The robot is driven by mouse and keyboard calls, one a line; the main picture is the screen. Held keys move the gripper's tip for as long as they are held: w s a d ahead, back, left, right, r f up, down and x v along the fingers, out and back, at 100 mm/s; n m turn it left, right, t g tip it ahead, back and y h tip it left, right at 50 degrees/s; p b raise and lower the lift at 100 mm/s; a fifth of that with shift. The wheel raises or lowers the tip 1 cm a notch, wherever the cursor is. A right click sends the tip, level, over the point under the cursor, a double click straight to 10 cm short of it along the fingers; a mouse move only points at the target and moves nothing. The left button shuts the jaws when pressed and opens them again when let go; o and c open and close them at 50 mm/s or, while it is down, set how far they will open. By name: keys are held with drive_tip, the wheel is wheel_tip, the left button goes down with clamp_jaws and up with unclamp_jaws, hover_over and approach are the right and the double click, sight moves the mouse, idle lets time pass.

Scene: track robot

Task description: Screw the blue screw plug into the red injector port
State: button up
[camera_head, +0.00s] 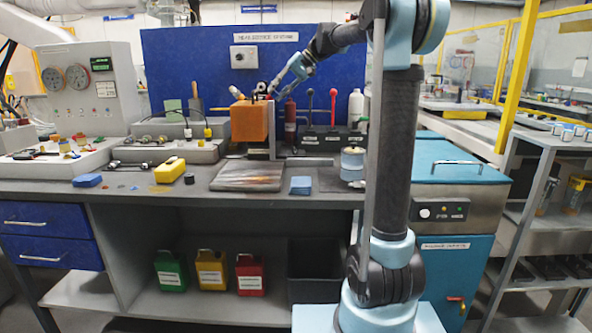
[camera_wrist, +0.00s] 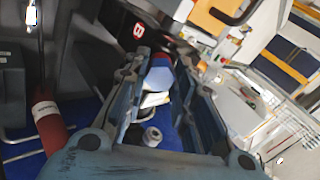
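My gripper (camera_head: 263,92) is low over the back of the bench, beside the top of an orange block (camera_head: 249,121). In the wrist view its two fingers (camera_wrist: 163,66) are apart, and a blue and white piece (camera_wrist: 158,78) shows between them. This may be the blue screw plug. Whether the fingers press on it is not clear. In the head view the plug is too small to make out.
A red cylinder (camera_head: 290,122) stands right of the orange block, and black boxes with upright levers (camera_head: 333,107) stand further right. A blue panel (camera_head: 190,70) rises behind. A yellow case (camera_head: 170,170) and a blue pad (camera_head: 301,185) lie on the bench front.

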clamp_jaws()
drive_tip(key=m, duration=0.4)
drive_tip(key=shift+m, duration=0.4)
drive_tip(key=m, duration=0.4)
drive_tip(key=shift+m, duration=1.7)
drive_tip(key=shift+m, duration=0.6)
drive_tip(key=m, duration=0.8)
drive_tip(key=shift+m, duration=1.4)
